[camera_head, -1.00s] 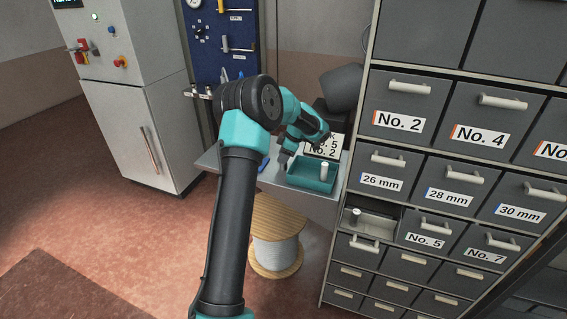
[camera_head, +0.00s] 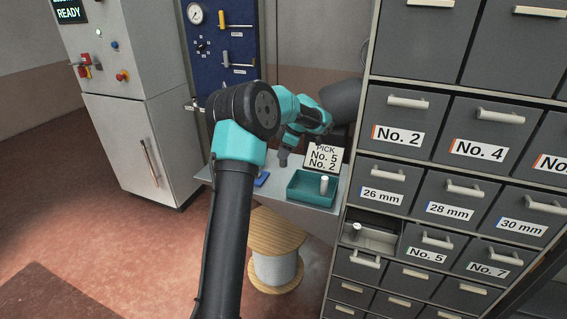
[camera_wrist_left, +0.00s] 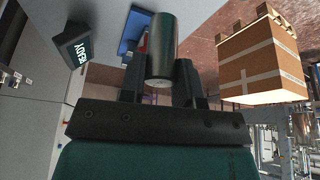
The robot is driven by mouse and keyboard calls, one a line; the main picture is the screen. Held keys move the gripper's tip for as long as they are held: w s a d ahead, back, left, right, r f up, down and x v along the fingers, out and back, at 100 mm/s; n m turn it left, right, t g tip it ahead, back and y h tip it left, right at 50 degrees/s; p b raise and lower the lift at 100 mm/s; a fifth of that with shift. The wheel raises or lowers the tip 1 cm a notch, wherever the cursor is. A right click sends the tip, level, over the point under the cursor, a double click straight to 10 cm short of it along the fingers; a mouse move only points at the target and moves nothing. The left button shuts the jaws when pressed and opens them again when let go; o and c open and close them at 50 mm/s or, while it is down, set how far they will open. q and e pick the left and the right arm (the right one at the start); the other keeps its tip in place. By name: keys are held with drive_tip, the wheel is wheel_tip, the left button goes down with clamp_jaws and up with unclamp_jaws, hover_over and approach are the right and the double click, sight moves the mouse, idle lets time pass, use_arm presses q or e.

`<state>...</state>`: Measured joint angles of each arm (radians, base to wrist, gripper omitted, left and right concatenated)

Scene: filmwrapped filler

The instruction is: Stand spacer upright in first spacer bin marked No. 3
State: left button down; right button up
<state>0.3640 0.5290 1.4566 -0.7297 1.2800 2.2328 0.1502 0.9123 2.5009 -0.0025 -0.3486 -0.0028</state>
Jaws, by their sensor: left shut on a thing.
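My left gripper (camera_head: 284,158) is above and left of the teal tray (camera_head: 296,196) in the head view. In the wrist view it is shut on a grey metal cylinder, the spacer (camera_wrist_left: 161,48), between its fingers (camera_wrist_left: 160,90). Another pale cylinder (camera_head: 324,185) stands upright in the tray. An open drawer (camera_head: 381,238) in the cabinet's left column holds a small upright cylinder (camera_head: 357,229). Its label is not readable. I see no No. 3 label. My right gripper is out of view.
A pick sign (camera_head: 323,158) reading No. 5, No. 2 stands behind the tray. A wooden cable spool (camera_head: 276,272) stands on the floor below the bench. The wrist view shows a cardboard box (camera_wrist_left: 262,62).

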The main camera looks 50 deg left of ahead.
use_arm(q)
drive_tip(key=shift+r, duration=1)
drive_tip(key=shift+s+d, duration=0.25)
drive_tip(key=shift+d, duration=0.3)
drive_tip(key=s+d+f+m+t, duration=0.2)
drive_tip(key=d+m, duration=0.4)
drive_tip(key=d, duration=1)
drive_tip(key=s+d+f+m+t, duration=0.2)
drive_tip(key=s+d+f+m, duration=0.3)
drive_tip(key=d, duration=1.1)
drive_tip(key=s+d+f+m+t, duration=0.2)
drive_tip(key=d+m, duration=0.5)
drive_tip(key=d, duration=0.9)
drive_tip(key=shift+s+d+f+h, duration=0.35)
drive_tip(key=shift+s+f, duration=0.4)
drive_tip(key=shift+f, duration=0.15)
